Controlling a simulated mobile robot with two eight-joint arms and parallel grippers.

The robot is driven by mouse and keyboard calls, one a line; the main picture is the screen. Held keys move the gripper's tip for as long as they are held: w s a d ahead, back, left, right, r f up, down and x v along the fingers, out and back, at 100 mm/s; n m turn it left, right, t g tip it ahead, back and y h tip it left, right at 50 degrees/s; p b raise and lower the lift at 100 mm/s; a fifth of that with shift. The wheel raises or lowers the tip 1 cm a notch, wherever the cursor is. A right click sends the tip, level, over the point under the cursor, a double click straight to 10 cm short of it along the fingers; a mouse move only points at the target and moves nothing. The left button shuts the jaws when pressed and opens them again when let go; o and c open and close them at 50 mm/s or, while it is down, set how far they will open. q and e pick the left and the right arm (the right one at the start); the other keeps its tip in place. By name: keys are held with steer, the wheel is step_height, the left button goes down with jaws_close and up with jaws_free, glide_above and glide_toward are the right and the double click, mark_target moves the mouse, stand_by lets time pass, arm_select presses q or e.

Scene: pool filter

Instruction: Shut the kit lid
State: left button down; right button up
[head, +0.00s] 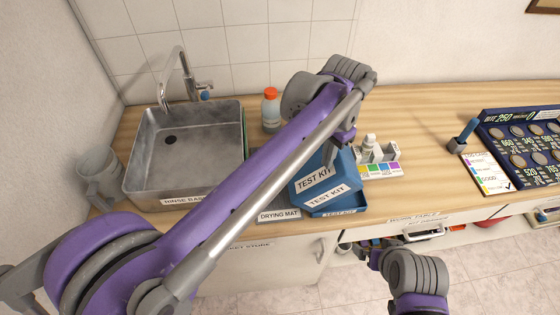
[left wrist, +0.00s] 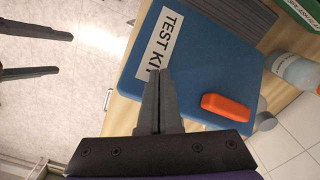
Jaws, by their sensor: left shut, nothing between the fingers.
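The blue test kit (head: 333,200) stands near the worktop's front edge, with white TEST KIT labels. Its blue lid (left wrist: 195,70) fills much of the left wrist view, with a label and an orange block on it. In the head view the lid looks tilted against the base; my arm hides part of it, so I cannot tell how wide the gap is. My left gripper (left wrist: 160,75) is shut and empty, its tips over the lid beside the label; contact is unclear. My right gripper (head: 372,254) is open and empty in front of the counter; its spread fingers also show in the left wrist view (left wrist: 36,52).
A drying mat (head: 279,215) and the sink (head: 185,150) lie left of the kit. An orange-capped bottle (head: 270,112) stands behind. A small white holder with a bottle (head: 368,145) is close on the right.

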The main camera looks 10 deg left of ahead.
mark_target(345, 161)
arm_select(q)
steer(key=shift+w+d+f, duration=0.2)
steer(key=shift+d, duration=0.7)
steer(key=shift+w+d+f, duration=0.2)
steer(key=shift+d+f, duration=0.05)
steer(key=shift+d, duration=0.3)
steer(key=shift+w+d+f, duration=0.15)
steer(key=shift+d+f, duration=0.1)
steer(key=shift+d, duration=0.4)
steer(key=shift+w+d+f, duration=0.15)
steer(key=shift+d+f, duration=0.2)
steer(key=shift+d, duration=0.15)
steer(key=shift+w+d+f, duration=0.15)
steer(key=shift+d+f, duration=0.15)
steer(key=shift+d, duration=0.2)
steer(key=shift+w+d+f+b, duration=0.25)
steer(key=shift+d+f+b, duration=0.1)
steer(key=shift+d+f, duration=0.55)
steer(key=shift+d, duration=0.1)
